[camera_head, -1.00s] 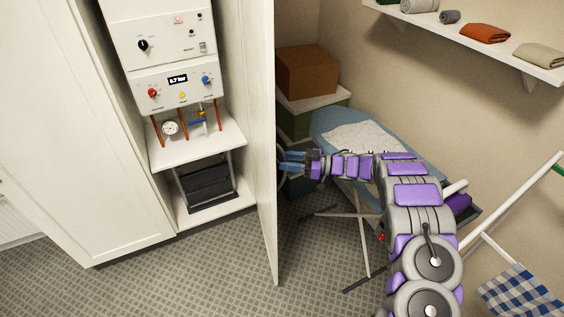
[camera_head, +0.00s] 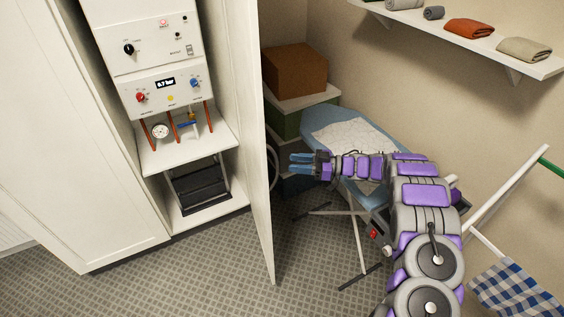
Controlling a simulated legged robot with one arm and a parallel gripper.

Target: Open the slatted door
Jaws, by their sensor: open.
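The white cabinet door (camera_head: 254,180) stands swung well out from the cabinet and shows nearly edge-on. Its inner face is plain in this view; no slats show. A curved pale handle (camera_head: 273,168) sticks out on the door's far side, to the right of its edge. My gripper (camera_head: 293,163) is just right of the handle, with its blue fingers pointing left at it. The fingers are open and empty, and a small gap shows between them and the handle.
The open cabinet holds a white boiler (camera_head: 165,95) and a dark crate (camera_head: 200,188). An ironing board (camera_head: 350,128) stands behind my arm, beside stacked boxes (camera_head: 295,72). A wall shelf (camera_head: 510,60) and a drying rack (camera_head: 505,195) are at right. Tiled floor in front is clear.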

